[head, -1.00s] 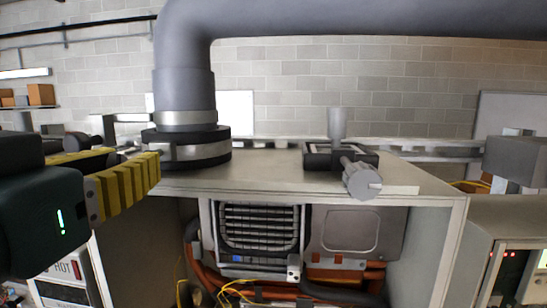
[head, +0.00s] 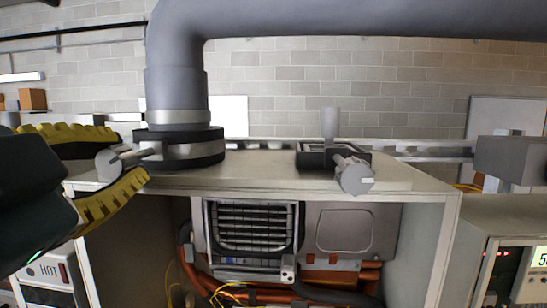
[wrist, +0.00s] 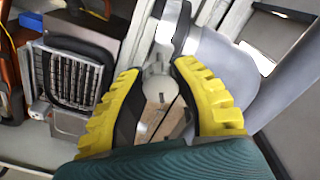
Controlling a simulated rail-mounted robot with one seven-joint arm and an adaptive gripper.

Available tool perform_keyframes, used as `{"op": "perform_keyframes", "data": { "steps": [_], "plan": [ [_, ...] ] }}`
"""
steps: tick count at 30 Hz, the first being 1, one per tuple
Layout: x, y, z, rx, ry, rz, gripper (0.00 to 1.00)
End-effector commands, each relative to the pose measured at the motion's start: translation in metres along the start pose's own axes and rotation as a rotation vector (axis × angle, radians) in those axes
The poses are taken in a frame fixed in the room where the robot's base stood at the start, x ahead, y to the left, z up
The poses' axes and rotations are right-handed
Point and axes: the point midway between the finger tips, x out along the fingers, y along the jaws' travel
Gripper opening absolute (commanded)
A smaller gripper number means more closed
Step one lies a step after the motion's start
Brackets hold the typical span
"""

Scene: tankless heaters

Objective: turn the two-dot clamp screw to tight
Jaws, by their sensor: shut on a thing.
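A grey clamp screw (head: 110,164) sticks out from the left side of the clamp band (head: 180,151) at the foot of the big grey pipe. My gripper (head: 132,157) is shut on this screw, with one yellow finger above it and one below in the head view. In the wrist view, the round screw head (wrist: 158,88) sits between the two yellow fingers of my gripper (wrist: 158,72). A second grey screw (head: 355,177) stands on a square fitting to the right, apart from my gripper. I cannot make out dot marks on either screw.
The grey pipe (head: 178,90) rises beside my gripper and bends right overhead. The cabinet top (head: 255,177) is clear between the two fittings. The open cabinet below holds a finned unit (head: 250,228), red hoses and yellow wires.

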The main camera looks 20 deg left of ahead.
Motion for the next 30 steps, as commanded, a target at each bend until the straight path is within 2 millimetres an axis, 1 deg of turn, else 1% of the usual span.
{"op": "perform_keyframes", "data": {
  "steps": [1,18,24,30],
  "plan": [
    [0.0022,0.0022,0.0036,0.038,-0.006,0.007,0.0],
    [0.0025,0.001,0.0039,0.565,-0.006,0.008,0.0],
    [0.0025,0.0006,0.0039,0.707,-0.006,0.009,0.0],
    [0.0025,0.0002,0.0038,0.8,-0.006,0.009,0.0]
  ]
}}
